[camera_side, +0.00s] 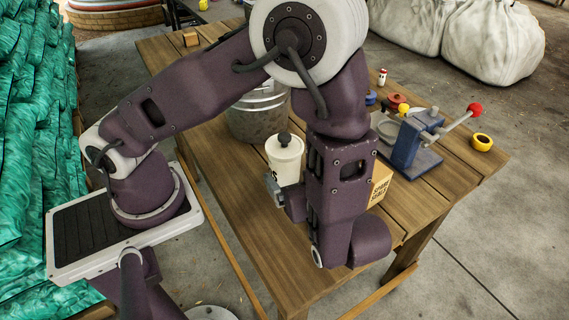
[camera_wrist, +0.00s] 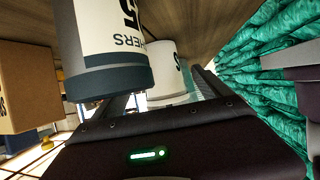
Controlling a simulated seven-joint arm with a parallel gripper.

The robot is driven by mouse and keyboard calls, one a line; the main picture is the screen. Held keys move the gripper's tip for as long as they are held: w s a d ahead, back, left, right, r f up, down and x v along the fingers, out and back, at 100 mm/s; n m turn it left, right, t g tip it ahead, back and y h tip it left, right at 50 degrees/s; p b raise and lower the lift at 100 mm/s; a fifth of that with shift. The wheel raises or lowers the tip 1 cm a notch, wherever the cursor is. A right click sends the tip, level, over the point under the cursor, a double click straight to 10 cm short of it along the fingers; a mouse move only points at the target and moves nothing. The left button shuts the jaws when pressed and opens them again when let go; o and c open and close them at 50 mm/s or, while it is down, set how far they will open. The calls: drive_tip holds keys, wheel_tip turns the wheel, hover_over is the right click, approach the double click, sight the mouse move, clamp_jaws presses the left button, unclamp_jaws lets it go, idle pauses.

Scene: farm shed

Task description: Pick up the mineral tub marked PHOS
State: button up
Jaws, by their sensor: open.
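A white tub (camera_side: 285,163) with a black-knobbed lid stands on the table in the side view, partly hidden by my arm. In the wrist view a white tub (camera_wrist: 166,62) shows beyond my fingers, with only a dark letter like "S" visible; PHOS cannot be read in full. My gripper (camera_side: 273,190) is low beside the tub in the side view, mostly hidden by my own wrist. In the wrist view my gripper (camera_wrist: 168,98) is open, with the tub ahead between the fingers. Whether they touch it I cannot tell.
A cardboard box (camera_side: 381,185) stands right of my wrist. A metal bucket (camera_side: 258,118) is behind the tub; a blue lever device (camera_side: 412,140) is right.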

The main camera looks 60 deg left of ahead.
drive_tip(key=x, duration=0.6)
drive_tip(key=shift+s+a+r, duration=0.1)
drive_tip(key=shift+a+r, duration=0.15)
drive_tip(key=shift+a, duration=0.1)
clamp_jaws()
